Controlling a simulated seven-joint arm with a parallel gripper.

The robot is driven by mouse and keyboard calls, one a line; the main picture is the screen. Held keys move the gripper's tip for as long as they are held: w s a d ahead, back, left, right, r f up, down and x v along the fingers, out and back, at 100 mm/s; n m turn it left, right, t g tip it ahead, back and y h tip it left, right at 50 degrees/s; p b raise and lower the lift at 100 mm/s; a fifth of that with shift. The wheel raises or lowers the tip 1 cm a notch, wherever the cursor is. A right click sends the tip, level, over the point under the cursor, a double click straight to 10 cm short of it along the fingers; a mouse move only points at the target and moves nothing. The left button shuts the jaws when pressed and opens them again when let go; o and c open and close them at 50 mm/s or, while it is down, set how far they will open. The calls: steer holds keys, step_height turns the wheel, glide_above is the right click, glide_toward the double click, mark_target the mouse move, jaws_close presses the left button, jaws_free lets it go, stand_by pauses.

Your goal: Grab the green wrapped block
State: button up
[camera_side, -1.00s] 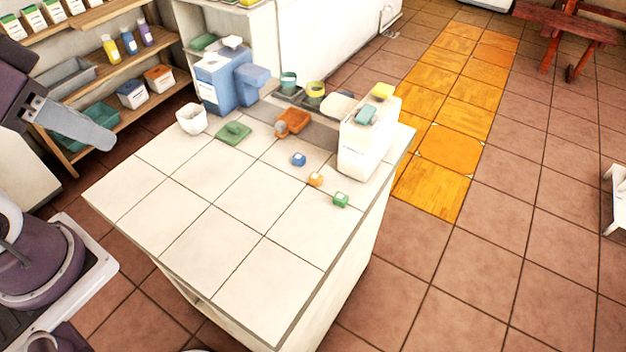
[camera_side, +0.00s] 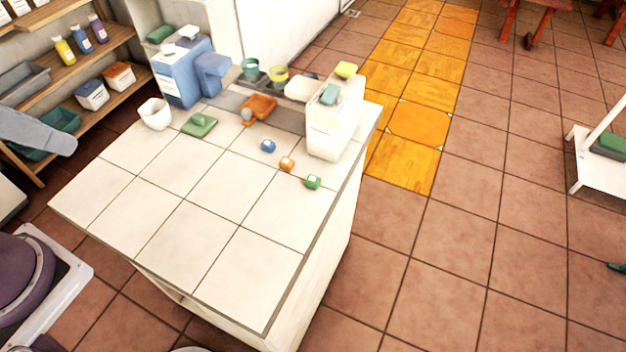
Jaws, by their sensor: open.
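The green wrapped block (camera_side: 312,182) is a small green cube with a pale patch, near the right edge of the white tiled counter (camera_side: 190,215). A small orange block (camera_side: 287,164) and a small blue block (camera_side: 268,146) sit behind it to the left, in a loose diagonal row, apart from each other. Nothing covers the green block. A grey part of my arm reaches in at the left edge, far from the blocks. The jaws of my gripper do not show.
A white box (camera_side: 333,125) stands behind the green block with small items on top. An orange tray (camera_side: 259,108), green item (camera_side: 199,125), white cup (camera_side: 155,113) and blue container (camera_side: 182,75) stand along the back. The counter's front is clear.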

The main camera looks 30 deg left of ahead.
steer(key=m+g, duration=0.6)
steer(key=m, duration=1.2)
glide_above(314, 179)
steer(key=f, duration=2.5)
steer(key=shift+w, duration=0.25)
steer(key=f, duration=0.7)
steer(key=shift+s+f, duration=0.2)
steer(key=shift+s, duration=0.1)
jaws_close()
